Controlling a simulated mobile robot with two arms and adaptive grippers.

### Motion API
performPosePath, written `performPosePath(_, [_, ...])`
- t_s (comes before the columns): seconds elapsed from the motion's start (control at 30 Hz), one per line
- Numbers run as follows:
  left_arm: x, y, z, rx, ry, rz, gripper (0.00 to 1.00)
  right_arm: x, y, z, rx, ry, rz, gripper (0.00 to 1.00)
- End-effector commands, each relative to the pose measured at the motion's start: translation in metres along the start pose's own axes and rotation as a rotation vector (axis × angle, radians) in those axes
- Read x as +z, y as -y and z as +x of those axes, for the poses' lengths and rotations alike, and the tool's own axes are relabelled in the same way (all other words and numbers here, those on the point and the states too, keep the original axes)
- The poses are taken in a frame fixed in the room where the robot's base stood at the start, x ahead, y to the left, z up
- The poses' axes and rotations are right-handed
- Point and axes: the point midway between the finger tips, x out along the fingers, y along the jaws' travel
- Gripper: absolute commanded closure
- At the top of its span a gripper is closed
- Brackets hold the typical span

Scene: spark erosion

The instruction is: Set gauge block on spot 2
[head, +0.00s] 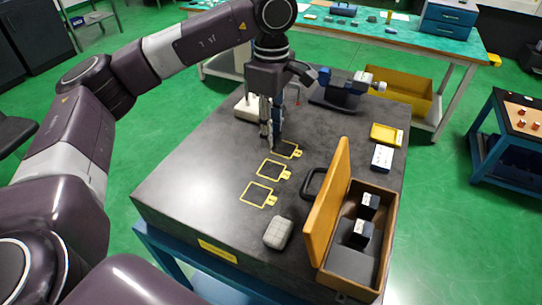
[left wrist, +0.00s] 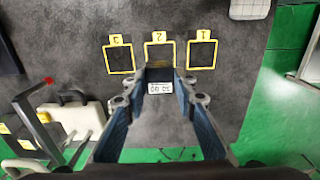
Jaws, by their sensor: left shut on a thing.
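My left gripper (head: 271,138) points down over the table, and it also shows in the left wrist view (left wrist: 160,92). It is shut on a dark gauge block (left wrist: 159,74) with a white number label, held between the fingertips. Three yellow-outlined spots lie in a row on the dark table. Spot 2 (head: 273,170) is the middle one. In the left wrist view the block overlaps the lower part of spot 2 (left wrist: 153,49); its height above the table is hard to tell. Spot 1 (head: 258,195) is nearer and spot 3 (head: 289,150) farther. My right gripper is out of view.
An open wooden case (head: 378,276), lid raised, holds two dark blocks on the right. A grey rounded object (head: 279,232) lies near spot 1. A white-based stand (head: 246,108) and a blue-and-grey device (head: 338,97) stand at the back. A yellow tray (head: 386,134) lies at right.

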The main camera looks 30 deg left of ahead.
Motion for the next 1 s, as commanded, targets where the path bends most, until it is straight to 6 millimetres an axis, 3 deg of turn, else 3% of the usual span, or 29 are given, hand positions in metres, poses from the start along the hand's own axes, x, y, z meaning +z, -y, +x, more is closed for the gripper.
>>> performPosePath(0.13, [0.000,0.001,0.029,-0.003,0.000,0.000,1.00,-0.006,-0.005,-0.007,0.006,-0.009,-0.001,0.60])
performPosePath(0.6, [0.000,0.000,0.083,-0.001,0.001,0.000,1.00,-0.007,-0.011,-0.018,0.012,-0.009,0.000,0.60])
performPosePath(1.0, [0.000,0.000,0.091,0.001,0.001,0.000,1.00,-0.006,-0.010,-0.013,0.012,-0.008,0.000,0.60])
